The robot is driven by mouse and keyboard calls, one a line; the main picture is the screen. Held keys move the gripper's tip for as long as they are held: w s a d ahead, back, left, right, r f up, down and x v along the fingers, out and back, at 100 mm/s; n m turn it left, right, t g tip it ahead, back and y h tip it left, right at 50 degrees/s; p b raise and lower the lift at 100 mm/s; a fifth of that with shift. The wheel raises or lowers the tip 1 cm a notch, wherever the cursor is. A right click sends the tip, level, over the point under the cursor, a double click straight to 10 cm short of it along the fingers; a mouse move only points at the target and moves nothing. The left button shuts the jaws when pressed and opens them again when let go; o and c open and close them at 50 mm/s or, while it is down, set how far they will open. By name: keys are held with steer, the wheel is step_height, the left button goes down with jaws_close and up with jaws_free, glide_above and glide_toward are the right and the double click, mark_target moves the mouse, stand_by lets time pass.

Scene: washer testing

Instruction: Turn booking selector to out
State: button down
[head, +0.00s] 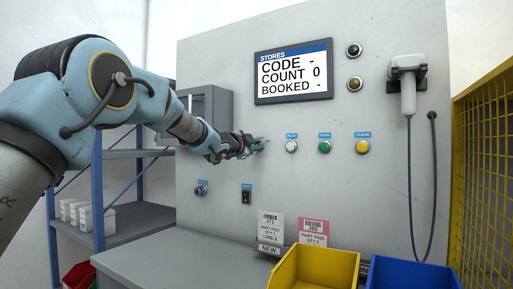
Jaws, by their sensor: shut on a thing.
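My gripper (260,143) is at the grey panel (400,190), left of the white button, in line with the row of buttons. It is shut on a small control there, which I take to be the booking selector. The fingers hide nearly all of it, so its label and pointing direction cannot be read. The screen (293,72) on the panel reads STORES, CODE -, COUNT 0, BOOKED -.
Right of my gripper are a white button (291,146), a green button (324,147) and a yellow button (362,147). Below are a round knob (201,190) and a black switch (246,197). A yellow bin (315,268) and blue bin (410,275) stand in front. A corded scanner (408,95) hangs right.

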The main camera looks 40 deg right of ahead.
steer(key=c, duration=0.9)
jaws_free()
steer(key=shift+o, duration=0.2)
steer(key=b+v, duration=0.3)
steer(key=v, duration=0.7)
steer(key=shift+a, duration=0.35)
